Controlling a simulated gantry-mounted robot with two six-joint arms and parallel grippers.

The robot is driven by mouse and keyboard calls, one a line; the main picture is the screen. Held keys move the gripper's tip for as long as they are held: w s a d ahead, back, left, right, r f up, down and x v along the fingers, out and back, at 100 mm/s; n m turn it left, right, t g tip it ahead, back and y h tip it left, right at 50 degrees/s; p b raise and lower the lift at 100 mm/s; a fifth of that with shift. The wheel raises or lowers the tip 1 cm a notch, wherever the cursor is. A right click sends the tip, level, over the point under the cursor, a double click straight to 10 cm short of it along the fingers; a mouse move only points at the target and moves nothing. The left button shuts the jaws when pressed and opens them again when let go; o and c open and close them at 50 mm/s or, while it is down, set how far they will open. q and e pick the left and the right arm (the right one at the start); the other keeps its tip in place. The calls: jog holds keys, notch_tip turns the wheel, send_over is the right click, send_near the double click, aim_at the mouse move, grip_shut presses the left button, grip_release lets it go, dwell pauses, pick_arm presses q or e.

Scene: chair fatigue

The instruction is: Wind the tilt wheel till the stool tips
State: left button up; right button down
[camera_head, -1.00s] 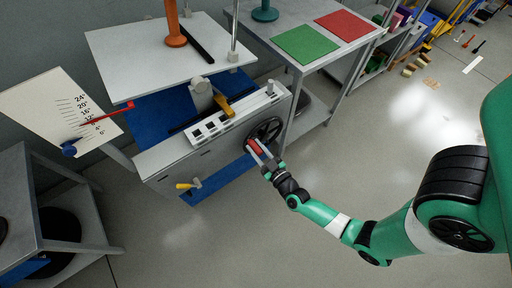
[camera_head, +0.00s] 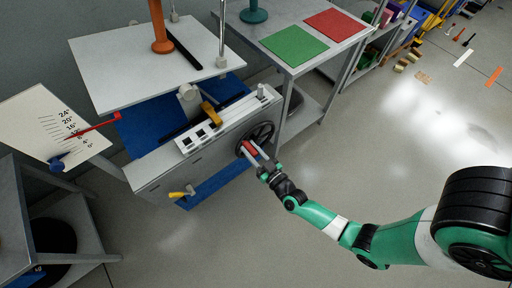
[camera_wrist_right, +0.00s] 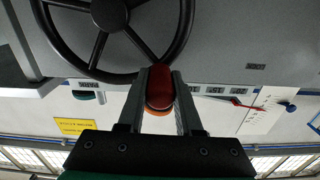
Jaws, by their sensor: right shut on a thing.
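The tilt wheel (camera_head: 269,127) is a black spoked handwheel on the right end of the grey machine's front panel. My right gripper (camera_head: 256,157) is shut on the wheel's red handle (camera_head: 250,147), at the lower left of the rim. In the right wrist view the red handle (camera_wrist_right: 158,88) sits between the two fingers, with the wheel (camera_wrist_right: 110,75) above. A white plate (camera_head: 140,62) tops the machine, bearing an orange post with a flared foot (camera_head: 161,30); the post's top is cut off. I cannot tell which part is the stool. My left gripper is out of view.
A degree board (camera_head: 50,118) stands at the left, its red pointer (camera_head: 95,125) near 12. A yellow-handled lever (camera_head: 181,194) juts from the machine's lower front. A bench with green (camera_head: 294,46) and red mats stands behind right.

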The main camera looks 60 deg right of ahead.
jog(key=c, duration=0.6)
grip_release()
jog(key=shift+s, duration=0.1)
jog(key=shift+s+a, duration=0.2)
jog(key=shift+s, duration=0.05)
jog(key=p+v, duration=0.4)
jog(key=v, duration=0.7)
